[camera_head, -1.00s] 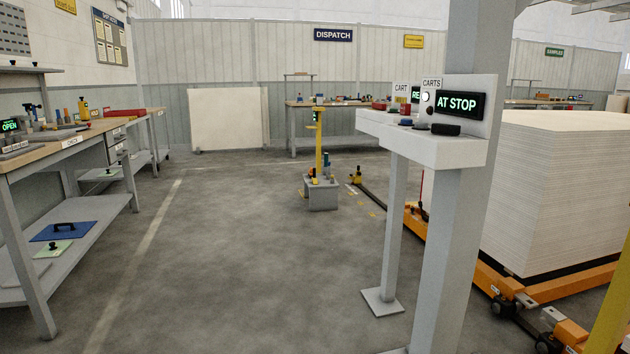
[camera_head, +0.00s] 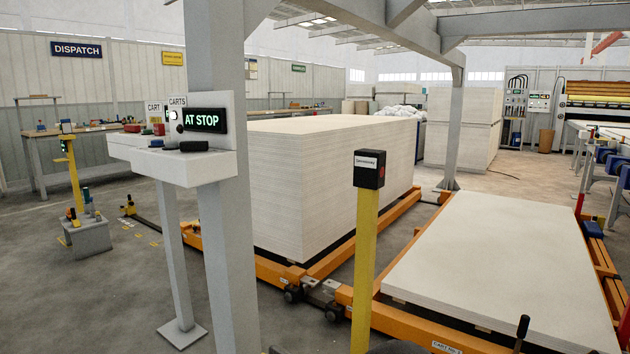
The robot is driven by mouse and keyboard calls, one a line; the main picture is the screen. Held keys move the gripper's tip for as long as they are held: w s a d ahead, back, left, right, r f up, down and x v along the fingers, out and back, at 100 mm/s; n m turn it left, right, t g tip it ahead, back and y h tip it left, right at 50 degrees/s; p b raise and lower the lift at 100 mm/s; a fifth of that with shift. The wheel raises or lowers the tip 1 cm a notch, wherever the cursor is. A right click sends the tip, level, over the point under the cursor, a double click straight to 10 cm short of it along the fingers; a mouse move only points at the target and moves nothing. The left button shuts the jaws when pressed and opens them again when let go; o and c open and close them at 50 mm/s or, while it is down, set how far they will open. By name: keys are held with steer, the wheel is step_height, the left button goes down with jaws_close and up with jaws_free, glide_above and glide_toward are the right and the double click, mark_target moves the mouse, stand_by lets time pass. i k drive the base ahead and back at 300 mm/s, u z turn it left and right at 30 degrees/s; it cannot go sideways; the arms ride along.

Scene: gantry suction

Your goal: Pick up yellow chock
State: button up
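I cannot pick out a yellow chock with certainty. A small yellow-orange item (camera_head: 72,214) sits on a grey block (camera_head: 90,240) on the floor at the left, beside the foot of a thin yellow post (camera_head: 75,178). It is too small to tell whether it is a chock. Small dark and teal items stand on the same block. My gripper is not in view.
A grey column (camera_head: 222,270) with a white control shelf (camera_head: 185,168) and an "AT STOP" display (camera_head: 205,120) stands at centre-left. Orange carts carry a tall board stack (camera_head: 300,190) and a low one (camera_head: 500,260). A yellow post (camera_head: 364,260) stands in front.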

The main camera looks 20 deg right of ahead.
mark_target(76, 222)
steer(key=u, duration=0.35)
steer(key=k, duration=0.5)
steer(key=u, duration=0.85)
steer(key=i, duration=3.6)
steer(key=z, duration=0.2)
steer(key=i, duration=1.9)
steer(key=z, duration=0.65)
steer(key=i, duration=2.45)
steer(key=z, duration=0.25)
